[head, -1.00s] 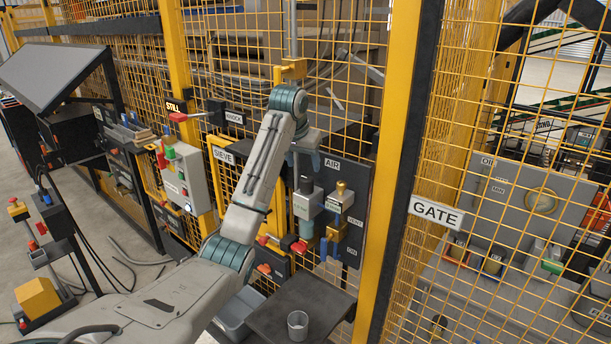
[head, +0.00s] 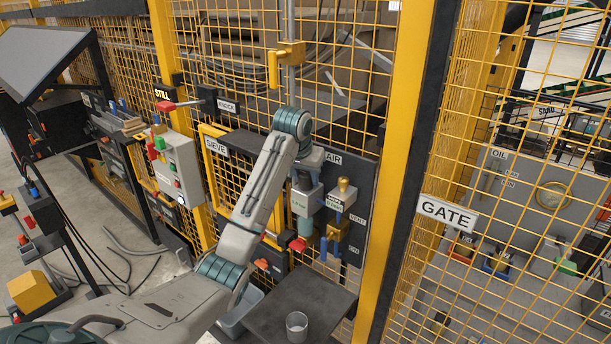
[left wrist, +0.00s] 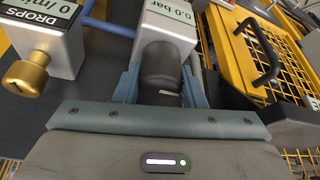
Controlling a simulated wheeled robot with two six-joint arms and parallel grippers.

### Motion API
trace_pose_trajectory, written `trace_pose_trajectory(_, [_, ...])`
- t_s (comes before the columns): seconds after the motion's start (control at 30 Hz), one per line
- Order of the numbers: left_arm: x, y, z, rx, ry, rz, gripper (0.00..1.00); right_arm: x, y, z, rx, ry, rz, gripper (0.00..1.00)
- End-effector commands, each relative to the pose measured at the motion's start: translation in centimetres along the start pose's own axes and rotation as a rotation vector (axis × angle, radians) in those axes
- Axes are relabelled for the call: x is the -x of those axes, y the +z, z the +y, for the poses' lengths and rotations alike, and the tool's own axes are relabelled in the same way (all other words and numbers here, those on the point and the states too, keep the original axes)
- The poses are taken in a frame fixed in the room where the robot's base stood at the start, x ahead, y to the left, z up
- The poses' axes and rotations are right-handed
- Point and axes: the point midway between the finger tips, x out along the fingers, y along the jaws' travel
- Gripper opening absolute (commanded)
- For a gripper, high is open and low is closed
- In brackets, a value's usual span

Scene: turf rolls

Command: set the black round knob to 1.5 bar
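The black round knob (left wrist: 160,68) is in the middle of the left wrist view, on top of a pale regulator box (left wrist: 172,22) whose display reads 0.0 bar. My left gripper (left wrist: 160,84) has one blue-grey finger on each side of the knob. The fingers look open around it, with little room at either side; contact is hard to make out. In the head view the regulator box (head: 306,199) sits on the dark AIR panel (head: 357,185), under my left gripper (head: 304,176), which hides the knob. My right gripper is not in view.
A lubricator marked DROPS with a brass knob (left wrist: 27,75) stands close beside the regulator. A red handle (head: 298,244) sits below. A yellow mesh door marked SIEVE (head: 217,147) is left; a yellow post (head: 394,150) is right. A cup (head: 296,325) stands on a dark shelf.

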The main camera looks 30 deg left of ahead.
Motion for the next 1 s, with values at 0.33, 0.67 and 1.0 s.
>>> trace_pose_trajectory(0.33, [0.0,0.0,-0.1,-0.017,0.005,0.001,0.14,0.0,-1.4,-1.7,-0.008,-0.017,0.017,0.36])
trace_pose_trajectory(0.67, [0.1,-0.1,-0.1,-0.176,0.071,0.002,0.14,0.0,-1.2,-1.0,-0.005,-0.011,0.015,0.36])
trace_pose_trajectory(1.0, [0.1,-0.1,-0.2,-0.467,0.192,0.001,0.14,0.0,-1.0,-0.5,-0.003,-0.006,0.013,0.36])
